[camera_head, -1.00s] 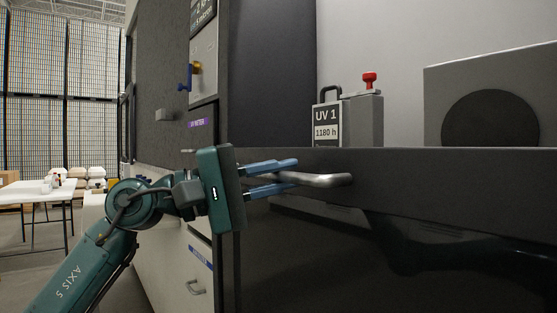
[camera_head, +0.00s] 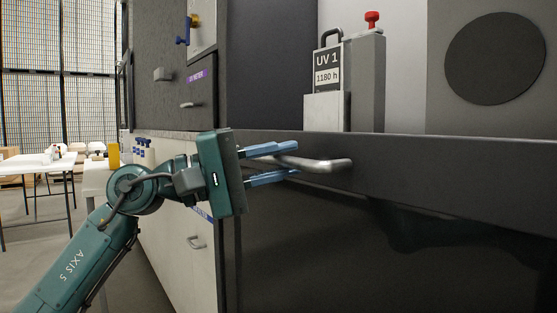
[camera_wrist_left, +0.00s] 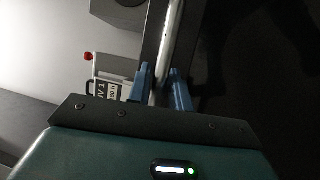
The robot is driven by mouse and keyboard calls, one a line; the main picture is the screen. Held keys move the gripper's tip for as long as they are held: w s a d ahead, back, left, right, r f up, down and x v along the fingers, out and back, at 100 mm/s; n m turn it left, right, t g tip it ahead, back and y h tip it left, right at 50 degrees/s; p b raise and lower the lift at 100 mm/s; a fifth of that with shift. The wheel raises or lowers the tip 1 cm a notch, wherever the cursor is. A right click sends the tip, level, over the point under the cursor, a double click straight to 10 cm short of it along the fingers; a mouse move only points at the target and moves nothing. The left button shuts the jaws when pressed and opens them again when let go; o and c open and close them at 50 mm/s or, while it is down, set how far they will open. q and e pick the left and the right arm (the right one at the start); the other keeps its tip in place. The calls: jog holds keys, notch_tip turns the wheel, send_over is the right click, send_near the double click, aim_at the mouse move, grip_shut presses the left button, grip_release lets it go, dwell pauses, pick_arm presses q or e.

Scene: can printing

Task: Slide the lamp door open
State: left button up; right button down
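The lamp door is a dark panel (camera_head: 440,165) across the front of the machine, with a metal bar handle (camera_head: 325,164). Its top edge sits below the grey lamp unit labelled UV 1 (camera_head: 328,62), which shows above it. My left gripper (camera_head: 298,159) has its blue fingers apart, one above and one below the near end of the handle. In the left wrist view the handle (camera_wrist_left: 172,35) runs between the fingers, close to the left one, with a gap to the right one. The right gripper is out of view.
A box with a dark round disc (camera_head: 495,58) stands behind the door at the right. A white table (camera_head: 35,166) stands far left.

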pick_arm(q)
jog(key=o, duration=0.3)
jog(key=v, duration=1.3)
jog(key=shift+s+f+p, duration=0.1)
jog(key=shift+f+p, duration=0.05)
jog(key=shift+p, duration=0.15)
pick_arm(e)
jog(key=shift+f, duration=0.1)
